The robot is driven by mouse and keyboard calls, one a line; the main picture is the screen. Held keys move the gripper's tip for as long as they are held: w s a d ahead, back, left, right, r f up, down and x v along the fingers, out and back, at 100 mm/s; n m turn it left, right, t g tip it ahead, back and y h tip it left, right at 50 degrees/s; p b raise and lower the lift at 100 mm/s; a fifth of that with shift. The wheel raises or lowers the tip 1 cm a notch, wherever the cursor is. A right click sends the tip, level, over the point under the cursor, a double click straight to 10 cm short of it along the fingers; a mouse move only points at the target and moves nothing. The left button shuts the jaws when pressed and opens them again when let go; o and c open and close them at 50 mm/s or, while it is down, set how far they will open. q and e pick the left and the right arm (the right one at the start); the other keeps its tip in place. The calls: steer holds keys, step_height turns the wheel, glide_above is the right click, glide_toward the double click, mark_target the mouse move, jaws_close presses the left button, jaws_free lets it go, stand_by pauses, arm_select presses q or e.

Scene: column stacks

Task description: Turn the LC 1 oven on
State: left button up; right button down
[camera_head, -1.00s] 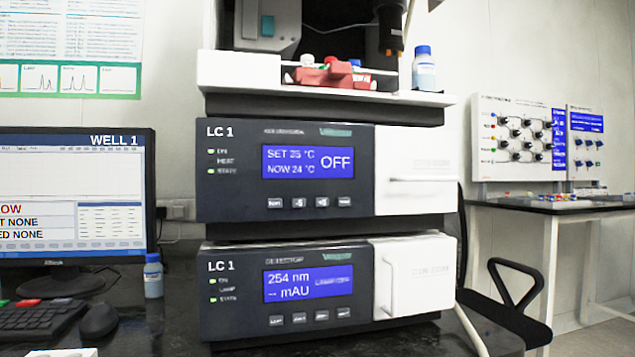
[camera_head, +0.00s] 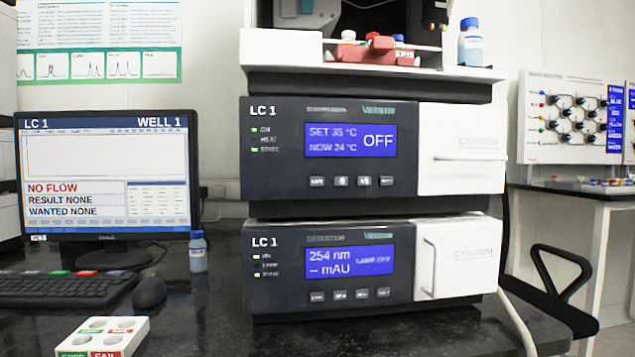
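The LC 1 oven (camera_head: 330,150) is the upper dark-fronted module of the stack, with a white door (camera_head: 460,150) on its right. Its blue display (camera_head: 350,140) reads OFF, with a SET temperature I cannot read surely and NOW 24 °C. Below the display is a row of small buttons (camera_head: 350,181); their labels are blurred. Small green lights (camera_head: 254,140) show at its left. Neither of my grippers is in view.
Below the oven stands an LC 1 detector (camera_head: 320,290) showing 254 nm and LAMP OFF. To the left are a monitor (camera_head: 75,150) reading NO FLOW, a keyboard (camera_head: 60,288), a mouse (camera_head: 150,291), a small bottle (camera_head: 198,255) and a white block (camera_head: 130,345). The bench before the stack looks clear.

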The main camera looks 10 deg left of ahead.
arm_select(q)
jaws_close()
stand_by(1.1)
